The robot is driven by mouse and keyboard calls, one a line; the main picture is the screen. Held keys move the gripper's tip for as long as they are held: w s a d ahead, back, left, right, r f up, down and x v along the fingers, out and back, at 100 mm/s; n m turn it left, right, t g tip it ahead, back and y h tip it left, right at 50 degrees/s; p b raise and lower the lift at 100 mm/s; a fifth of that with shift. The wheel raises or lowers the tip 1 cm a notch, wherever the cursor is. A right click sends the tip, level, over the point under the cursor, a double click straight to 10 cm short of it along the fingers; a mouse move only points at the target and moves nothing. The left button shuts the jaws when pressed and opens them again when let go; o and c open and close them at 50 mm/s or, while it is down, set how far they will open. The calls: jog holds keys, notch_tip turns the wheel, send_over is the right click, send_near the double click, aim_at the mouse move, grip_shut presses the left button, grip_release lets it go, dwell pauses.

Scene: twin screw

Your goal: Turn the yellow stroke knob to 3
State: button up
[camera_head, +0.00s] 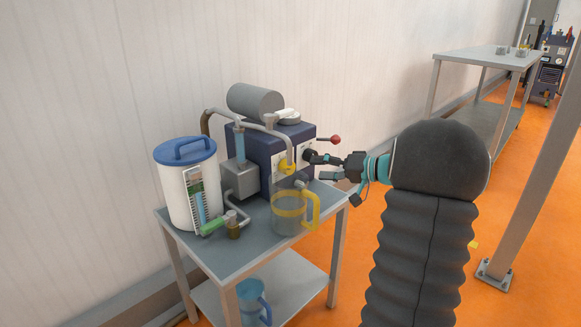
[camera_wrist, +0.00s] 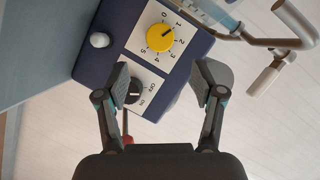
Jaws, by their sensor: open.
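The yellow stroke knob (camera_wrist: 158,38) sits on a white dial plate marked 0 to 5 on the front of the dark blue pump box (camera_wrist: 95,55). Its dark pointer mark points to about 1 in the wrist view. The knob also shows in the head view (camera_head: 287,168). My gripper (camera_wrist: 162,78) is open and empty, its fingertips pointing at the panel. The yellow knob lies beyond the fingertips, between their lines. A black ON/OFF knob (camera_wrist: 133,92) is nearer, between the fingers and close to the left one. In the head view my gripper (camera_head: 318,168) is just right of the panel.
A glass jug (camera_head: 288,216) with a yellow band and handle stands before the panel. A red-tipped lever (camera_head: 335,139) projects above my gripper. A white tank (camera_head: 188,195) with a blue lid is at left on the grey table (camera_head: 233,258).

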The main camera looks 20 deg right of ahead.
aim_at(292, 168)
jog(key=x, duration=0.9)
jog(key=shift+w+a+f+p, duration=0.1)
jog(key=shift+p, duration=0.2)
jog(key=c, duration=1.1)
jog(key=shift+c, duration=0.2)
